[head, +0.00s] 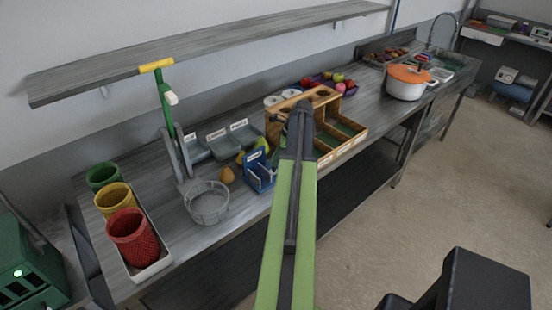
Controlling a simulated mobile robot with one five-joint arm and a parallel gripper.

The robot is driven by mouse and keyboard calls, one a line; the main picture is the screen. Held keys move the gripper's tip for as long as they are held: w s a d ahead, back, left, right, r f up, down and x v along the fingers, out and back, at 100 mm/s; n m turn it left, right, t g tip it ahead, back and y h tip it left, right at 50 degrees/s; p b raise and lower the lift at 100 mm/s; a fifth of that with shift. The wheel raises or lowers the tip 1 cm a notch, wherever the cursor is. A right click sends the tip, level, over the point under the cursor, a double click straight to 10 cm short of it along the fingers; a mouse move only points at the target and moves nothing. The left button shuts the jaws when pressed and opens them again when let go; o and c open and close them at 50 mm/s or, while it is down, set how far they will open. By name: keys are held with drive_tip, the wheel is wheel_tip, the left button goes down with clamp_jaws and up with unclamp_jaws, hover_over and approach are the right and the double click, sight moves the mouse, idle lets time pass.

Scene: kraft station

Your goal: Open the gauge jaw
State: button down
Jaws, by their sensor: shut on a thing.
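A blue slotted fixture (260,172) with small white labels stands near the front edge of the bench, just left of my arm. It may be the gauge, but I cannot make out a jaw or its position. My gripper (299,112) is at the end of my outstretched green arm, in front of the wooden caddy (322,97). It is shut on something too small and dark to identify. My arm hides part of the bench and caddy behind it.
Left of the fixture are a wire basket (207,206), a green post with a yellow handle (164,92), and grey labelled bins (222,141). Red (133,240) and yellow cups stand at far left. A wooden divided tray (350,137) lies right of my gripper. A shelf (200,48) hangs above.

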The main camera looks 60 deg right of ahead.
drive_tip(key=d, duration=0.1)
drive_tip(key=s+d, duration=0.1)
drive_tip(key=d, duration=0.3)
drive_tip(key=shift+s+d, duration=0.15)
drive_tip(key=shift+s, duration=0.25)
drive_tip(key=c, duration=1.2)
unclamp_jaws()
drive_tip(key=shift+r, duration=0.1)
